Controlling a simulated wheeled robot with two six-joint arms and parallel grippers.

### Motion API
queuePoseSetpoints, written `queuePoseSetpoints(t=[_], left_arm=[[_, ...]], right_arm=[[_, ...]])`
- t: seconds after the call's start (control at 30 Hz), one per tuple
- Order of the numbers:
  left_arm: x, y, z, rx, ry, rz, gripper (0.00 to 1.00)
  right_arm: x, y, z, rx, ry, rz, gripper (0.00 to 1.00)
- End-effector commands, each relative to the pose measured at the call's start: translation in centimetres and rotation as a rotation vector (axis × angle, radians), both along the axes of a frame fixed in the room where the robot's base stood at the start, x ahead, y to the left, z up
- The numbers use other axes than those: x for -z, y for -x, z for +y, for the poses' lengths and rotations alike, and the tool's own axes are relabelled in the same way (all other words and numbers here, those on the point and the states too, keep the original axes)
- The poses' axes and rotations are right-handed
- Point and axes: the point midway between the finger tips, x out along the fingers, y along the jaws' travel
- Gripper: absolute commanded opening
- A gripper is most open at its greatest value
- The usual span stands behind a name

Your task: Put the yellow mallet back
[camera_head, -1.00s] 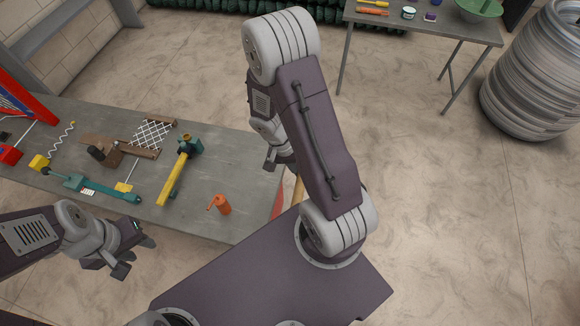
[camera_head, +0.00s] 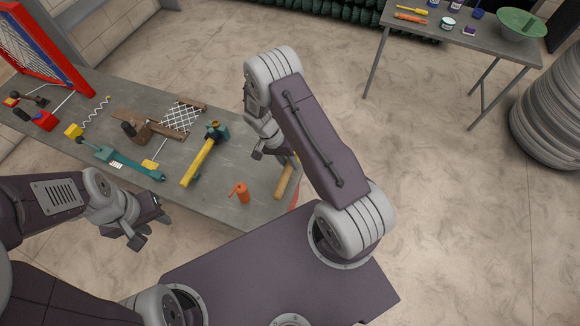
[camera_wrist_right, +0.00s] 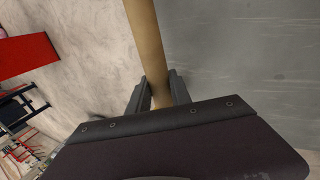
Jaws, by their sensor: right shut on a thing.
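My right gripper (camera_head: 270,152) is shut on a tan wooden handle (camera_head: 286,180) over the right end of the grey workbench (camera_head: 225,192). The right wrist view shows the handle (camera_wrist_right: 148,45) between the two fingers (camera_wrist_right: 157,92). No mallet head shows on it, so I cannot tell whether it is the yellow mallet. A yellow bar tool (camera_head: 197,165) with a teal head lies on the bench, left of the right gripper. My left gripper (camera_head: 152,228) hangs off the bench's front edge, its fingers apart and empty.
An orange tool (camera_head: 240,192) stands near the bench's front edge. A red tray (camera_wrist_right: 28,55) shows beyond the bench edge. A second table (camera_head: 430,40) stands behind.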

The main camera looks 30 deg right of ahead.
Motion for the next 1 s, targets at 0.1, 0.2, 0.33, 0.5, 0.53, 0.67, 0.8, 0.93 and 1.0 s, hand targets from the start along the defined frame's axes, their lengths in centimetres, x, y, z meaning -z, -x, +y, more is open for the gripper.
queuePoseSetpoints(t=[0.1,0.2,0.33,0.5,0.53,0.67,0.8,0.93,1.0], left_arm=[[-0.5,0.0,0.0,0.0,0.0,0.0,0.36],[-0.7,0.0,0.0,0.0,0.0,0.0,0.36],[-0.7,0.0,0.0,0.0,0.0,0.0,0.36],[-0.4,0.0,0.0,0.0,0.0,0.0,0.36],[-0.3,0.0,0.0,0.0,0.0,0.0,0.36],[-0.3,0.0,0.0,0.0,0.0,0.0,0.36],[-0.3,0.0,0.0,0.0,0.0,0.0,0.36],[-0.3,0.0,0.0,0.0,0.0,0.0,0.36],[-0.8,0.0,0.0,0.0,0.0,0.0,0.36]], right_arm=[[1.9,0.2,0.0,-0.001,0.001,0.005,0.0],[3.1,0.1,0.0,-0.001,0.0,0.002,0.0],[3.4,0.1,0.0,0.0,0.001,0.001,0.0],[3.6,0.0,0.0,0.0,0.001,0.001,0.0],[3.7,0.0,0.0,0.0,0.001,0.001,0.0],[3.7,0.1,0.0,0.0,0.0,0.0,0.47],[3.7,0.1,0.0,0.0,0.0,0.0,0.47],[3.7,0.1,0.0,0.0,0.0,0.0,0.47],[3.6,0.1,0.0,-0.001,0.0,0.002,0.47]])
